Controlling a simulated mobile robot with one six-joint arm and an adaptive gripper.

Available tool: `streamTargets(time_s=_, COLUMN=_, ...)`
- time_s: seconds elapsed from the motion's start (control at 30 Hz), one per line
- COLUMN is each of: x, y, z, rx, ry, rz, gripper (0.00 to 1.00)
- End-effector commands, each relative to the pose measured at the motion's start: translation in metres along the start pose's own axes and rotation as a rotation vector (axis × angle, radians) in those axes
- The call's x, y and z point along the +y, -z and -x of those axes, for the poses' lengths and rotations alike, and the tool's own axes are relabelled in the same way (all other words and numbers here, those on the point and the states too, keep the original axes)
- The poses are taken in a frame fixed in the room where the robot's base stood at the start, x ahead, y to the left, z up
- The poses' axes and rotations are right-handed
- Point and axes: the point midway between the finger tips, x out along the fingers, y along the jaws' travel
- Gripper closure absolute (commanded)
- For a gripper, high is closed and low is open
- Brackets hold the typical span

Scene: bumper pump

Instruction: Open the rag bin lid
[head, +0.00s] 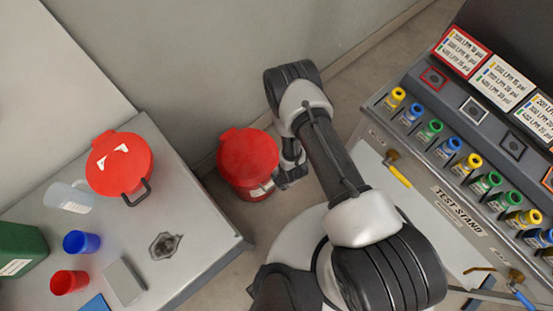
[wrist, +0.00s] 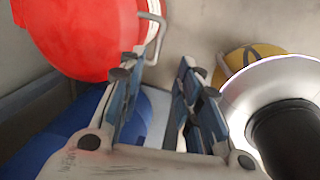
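A round red bin (head: 248,160) with a closed red lid stands on the floor between the table and my base; a pale label shows low on its side. I take it as the rag bin, though no readable name shows. A large red rounded body with a grey wire handle, likely this bin (wrist: 85,35), fills the upper left of the wrist view. My gripper (head: 290,176) is just right of the bin in the head view, partly hidden by my arm. In the wrist view my gripper (wrist: 157,72) has its fingers apart with nothing held between them.
A second red lidded can (head: 120,163) with a dark handle stands on the grey table (head: 205,235), near blue (head: 81,242) and red (head: 69,282) cups. The test stand (head: 455,205) is at right. The wall is close behind the floor bin.

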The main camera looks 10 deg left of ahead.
Motion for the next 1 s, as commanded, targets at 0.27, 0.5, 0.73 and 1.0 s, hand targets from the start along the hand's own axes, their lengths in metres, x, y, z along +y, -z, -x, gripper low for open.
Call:
streamTargets(time_s=0.27, x=-0.002, y=0.000, z=-0.067, rx=0.000, ry=0.001, rz=-0.002, gripper=0.69)
streamTargets(time_s=0.5, x=-0.002, y=0.000, z=-0.116, rx=0.000, ry=0.001, rz=-0.002, gripper=0.69)
streamTargets(time_s=0.73, x=-0.001, y=0.000, z=-0.141, rx=0.000, ry=0.001, rz=-0.002, gripper=0.69)
streamTargets(time_s=1.0, x=-0.001, y=0.000, z=-0.145, rx=0.000, ry=0.002, rz=-0.003, gripper=0.69)
